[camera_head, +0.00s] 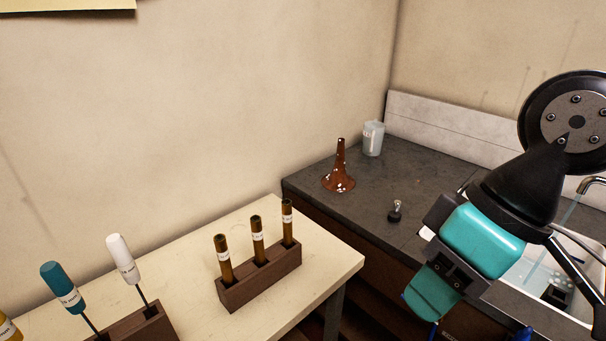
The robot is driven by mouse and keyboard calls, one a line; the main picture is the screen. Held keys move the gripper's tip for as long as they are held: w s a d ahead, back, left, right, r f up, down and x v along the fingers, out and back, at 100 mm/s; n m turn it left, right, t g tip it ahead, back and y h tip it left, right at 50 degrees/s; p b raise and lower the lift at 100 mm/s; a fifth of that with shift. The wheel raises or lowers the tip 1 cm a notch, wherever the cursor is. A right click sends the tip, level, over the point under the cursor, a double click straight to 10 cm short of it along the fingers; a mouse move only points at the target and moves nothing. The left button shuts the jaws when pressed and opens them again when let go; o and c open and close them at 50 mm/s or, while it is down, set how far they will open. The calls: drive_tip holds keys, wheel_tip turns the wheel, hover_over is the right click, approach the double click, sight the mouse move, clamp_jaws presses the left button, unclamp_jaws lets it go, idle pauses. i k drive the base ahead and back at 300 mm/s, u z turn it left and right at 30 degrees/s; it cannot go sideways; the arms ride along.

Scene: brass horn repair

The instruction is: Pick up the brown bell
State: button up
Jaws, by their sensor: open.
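The brown bell (339,172) stands upright on the dark counter, wide rim down and narrow end up, near the counter's left back part. It is glossy and nothing covers it. My gripper (421,268) is at the right, in front of the counter, pointing down and left. It is open, and no object shows between its jaws. It is well apart from the bell, to the right of it and nearer the camera. Part of the jaws is hidden by the gripper's own teal body.
A translucent cup (373,138) stands behind the bell, and a small dark knobbed object (394,211) lies to its right. A cream table (192,258) at front left holds a wooden rack (262,281) of brown vials. A sink (573,290) with running water is at far right.

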sight(338, 179)
drive_tip(key=z, duration=1.1)
drive_tip(key=k, duration=0.6)
drive_tip(key=u, duration=0.55)
drive_tip(key=i, duration=0.5)
drive_tip(key=u, duration=0.8)
drive_tip(key=i, duration=0.9)
drive_tip(key=z, duration=0.05)
